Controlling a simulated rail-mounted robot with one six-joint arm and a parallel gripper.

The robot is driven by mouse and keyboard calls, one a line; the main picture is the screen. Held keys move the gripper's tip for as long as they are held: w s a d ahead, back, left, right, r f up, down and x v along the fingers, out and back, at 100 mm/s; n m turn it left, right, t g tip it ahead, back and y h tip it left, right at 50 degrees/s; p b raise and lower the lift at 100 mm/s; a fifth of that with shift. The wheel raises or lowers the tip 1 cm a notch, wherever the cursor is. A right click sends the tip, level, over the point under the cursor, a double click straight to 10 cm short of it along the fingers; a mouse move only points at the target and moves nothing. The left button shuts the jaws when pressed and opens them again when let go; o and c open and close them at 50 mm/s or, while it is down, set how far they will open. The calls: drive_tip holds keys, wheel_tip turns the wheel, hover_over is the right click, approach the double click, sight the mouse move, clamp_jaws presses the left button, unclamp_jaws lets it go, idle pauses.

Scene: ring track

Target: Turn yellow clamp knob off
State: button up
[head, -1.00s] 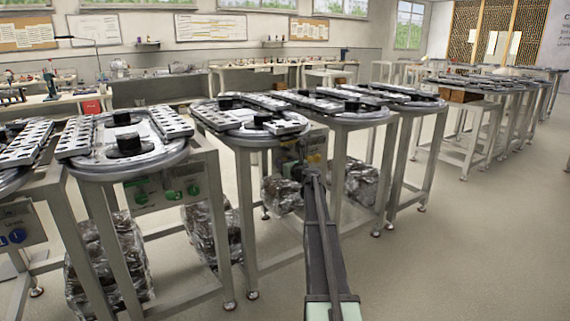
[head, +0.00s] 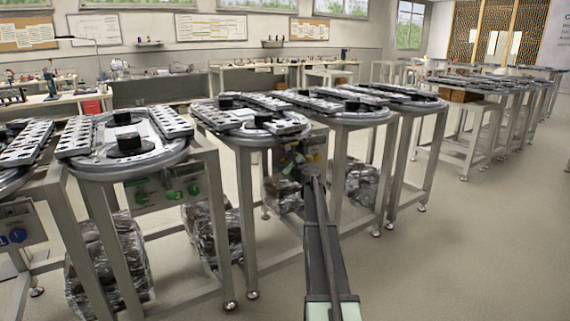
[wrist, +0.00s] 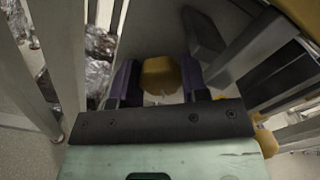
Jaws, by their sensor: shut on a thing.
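The yellow knob (wrist: 160,76) shows in the wrist view, between the two dark fingers of my gripper (wrist: 158,82). The gripper is shut on it, one finger on each side. The knob sits in front of a grey panel (wrist: 150,35); any marking on it is too blurred to read. In the head view my gripper (head: 311,170) reaches the control panel under the second ring-track table (head: 245,138). There the gripper and arm hide the knob.
Table legs (head: 338,175) stand close around my gripper. Another yellow part (wrist: 267,142) shows at the right in the wrist view. A neighbouring table (head: 75,165) carries a panel with green knobs (head: 172,196). Wrapped bundles (head: 362,183) lie below the tables. Open floor (head: 460,240) is at the right.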

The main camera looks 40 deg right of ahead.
drive_tip(key=n, duration=0.5)
drive_tip(key=shift+f+n, duration=0.1)
drive_tip(key=shift+n, duration=0.2)
drive_tip(key=n, duration=0.5)
drive_tip(key=shift+a, duration=0.1)
drive_tip(key=shift+n, duration=0.3)
drive_tip(key=o, duration=0.9)
drive_tip(key=s, duration=0.7)
drive_tip(key=s+a, duration=0.1)
drive_tip(key=s, duration=0.2)
drive_tip(key=shift+s, duration=0.4)
